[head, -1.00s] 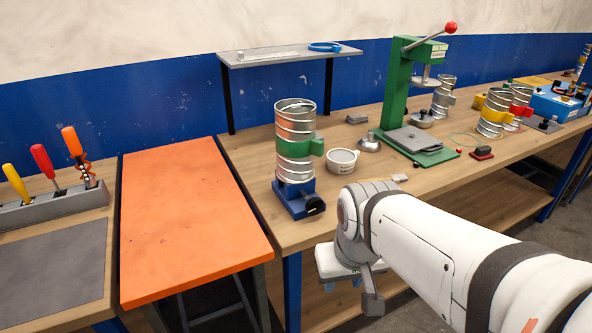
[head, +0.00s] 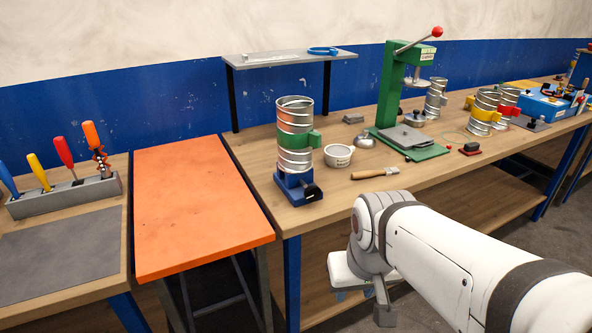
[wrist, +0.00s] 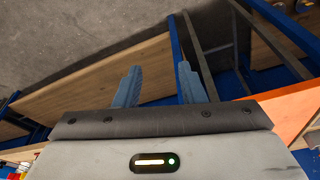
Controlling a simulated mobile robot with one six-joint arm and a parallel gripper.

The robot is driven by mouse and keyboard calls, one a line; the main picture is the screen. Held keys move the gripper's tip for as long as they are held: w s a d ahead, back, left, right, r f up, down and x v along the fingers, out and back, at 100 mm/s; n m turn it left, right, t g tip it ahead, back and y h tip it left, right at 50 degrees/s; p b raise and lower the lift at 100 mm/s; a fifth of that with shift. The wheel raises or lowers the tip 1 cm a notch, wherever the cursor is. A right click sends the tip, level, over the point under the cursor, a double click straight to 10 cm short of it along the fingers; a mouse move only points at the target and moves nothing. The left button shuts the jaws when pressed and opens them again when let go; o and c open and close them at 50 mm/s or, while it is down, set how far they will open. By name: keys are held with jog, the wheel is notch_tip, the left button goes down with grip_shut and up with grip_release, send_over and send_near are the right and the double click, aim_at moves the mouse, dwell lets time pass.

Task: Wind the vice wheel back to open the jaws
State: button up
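The blue vice (head: 294,182) stands near the front left corner of the long workbench. Its black wheel (head: 312,192) is on the front side. An upright silver spiral duct (head: 295,115) with a green collar (head: 294,140) stands in the vice. The jaws are too small to make out. My gripper is below and in front of the bench edge in the head view, to the lower right of the vice and apart from it, its fingers mostly hidden. In the wrist view my gripper (wrist: 158,82) has two blue fingers spread apart with nothing between them.
A white cup (head: 338,157) and a wooden-handled tool (head: 376,172) lie right of the vice. A green press (head: 392,95) stands farther right. An orange-topped table (head: 200,200) and a grey tool rack (head: 65,196) are left. The bench's lower shelf (head: 450,215) is behind my arm.

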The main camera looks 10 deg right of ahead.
jog(key=shift+o, duration=0.2)
jog(key=shift+w+a+f, duration=0.1)
jog(key=shift+w+a, duration=0.05)
jog(key=shift+w, duration=0.1)
jog(key=shift+o, duration=0.8)
jog(key=shift+w, duration=0.1)
jog(key=o, duration=0.5)
jog(key=w+f+t+b, duration=0.1)
jog(key=w, duration=0.1)
jog(key=w+d+f+t+b, duration=0.1)
jog(key=w, duration=0.2)
jog(key=w+d+f+t+h+b, duration=0.1)
jog(key=w, duration=0.2)
jog(key=shift+d+b, duration=0.25)
jog(key=shift+b, duration=0.05)
jog(key=shift+c, duration=0.2)
jog(key=shift+o, duration=0.2)
jog(key=w+d+f+t+b, duration=0.2)
jog(key=w+t+b, duration=0.2)
jog(key=w, duration=0.8)
jog(key=shift+d+f+t+b, duration=0.25)
jog(key=shift+t+b, duration=0.15)
jog(key=shift+t, duration=0.1)
jog(key=n+t+y+b, duration=0.3)
jog(key=t+y+b, duration=0.3)
jog(key=y+b, duration=0.1)
send_near(314, 195)
jog(key=x, duration=1)
jog(key=shift+w+a, duration=0.15)
jog(key=shift+w, duration=0.2)
